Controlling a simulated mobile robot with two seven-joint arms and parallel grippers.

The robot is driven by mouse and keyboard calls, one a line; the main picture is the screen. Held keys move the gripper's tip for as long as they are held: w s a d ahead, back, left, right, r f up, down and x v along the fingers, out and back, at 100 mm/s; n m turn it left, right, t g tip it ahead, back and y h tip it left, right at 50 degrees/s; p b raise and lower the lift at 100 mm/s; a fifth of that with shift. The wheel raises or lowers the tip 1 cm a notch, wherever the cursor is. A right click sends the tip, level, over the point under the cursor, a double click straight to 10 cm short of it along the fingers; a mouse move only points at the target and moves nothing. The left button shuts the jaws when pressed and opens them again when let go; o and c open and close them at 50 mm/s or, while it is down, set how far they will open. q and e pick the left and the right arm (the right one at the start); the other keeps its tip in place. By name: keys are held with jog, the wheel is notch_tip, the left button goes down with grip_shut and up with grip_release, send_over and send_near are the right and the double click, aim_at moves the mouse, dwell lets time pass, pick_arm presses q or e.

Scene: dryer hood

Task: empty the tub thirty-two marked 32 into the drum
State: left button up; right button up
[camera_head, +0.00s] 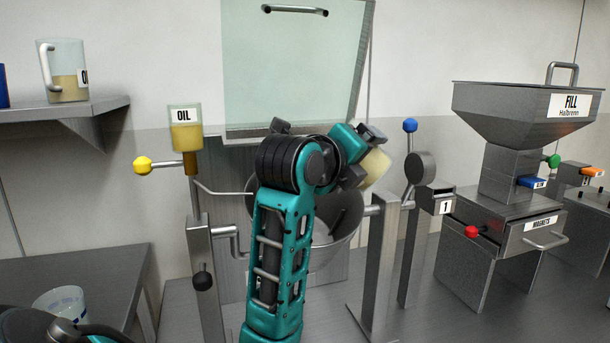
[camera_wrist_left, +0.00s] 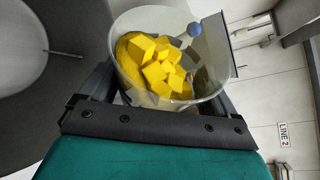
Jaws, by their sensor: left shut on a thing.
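My left gripper (camera_head: 361,155) is shut on a translucent tub (camera_head: 376,168) above the right side of the metal drum (camera_head: 345,230). In the left wrist view the tub (camera_wrist_left: 130,80) sits between the fingers, with several yellow cubes (camera_wrist_left: 160,65) inside it. The tub looks tilted in the head view. Its marking does not show. The drum's open bowl (camera_wrist_left: 45,45) lies to the left of the tub in the left wrist view. My arm hides much of the drum in the head view. My right gripper is not in view.
A raised clear hood (camera_head: 295,65) stands behind the drum. An oil cup (camera_head: 186,135) and yellow-knobbed lever (camera_head: 143,165) are at left. A blue-knobbed lever (camera_head: 410,126) and FILL hopper (camera_head: 500,105) are at right. A white tub (camera_head: 62,302) stands on the left table.

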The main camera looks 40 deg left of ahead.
pick_arm(q)
jog(key=shift+r+n+t+b, duration=0.3)
jog(key=shift+r+n+b, duration=0.15)
jog(key=shift+n+b, duration=0.25)
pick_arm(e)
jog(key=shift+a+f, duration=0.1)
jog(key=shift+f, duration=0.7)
pick_arm(q)
jog(key=shift+r+n+t+b, duration=0.25)
jog(key=shift+n+t+b, duration=0.05)
jog(key=shift+b, duration=0.1)
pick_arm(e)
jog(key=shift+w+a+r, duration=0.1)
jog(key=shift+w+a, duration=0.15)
pick_arm(q)
jog(key=shift+s+a+r+n+b, duration=0.1)
jog(key=shift+r+n+b, duration=0.15)
jog(key=shift+n+b, duration=0.1)
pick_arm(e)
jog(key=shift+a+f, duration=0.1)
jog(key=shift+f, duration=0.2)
pick_arm(q)
jog(key=shift+r+n+t+b, duration=0.25)
jog(key=shift+n+t+b, duration=0.1)
jog(key=shift+n, duration=0.1)
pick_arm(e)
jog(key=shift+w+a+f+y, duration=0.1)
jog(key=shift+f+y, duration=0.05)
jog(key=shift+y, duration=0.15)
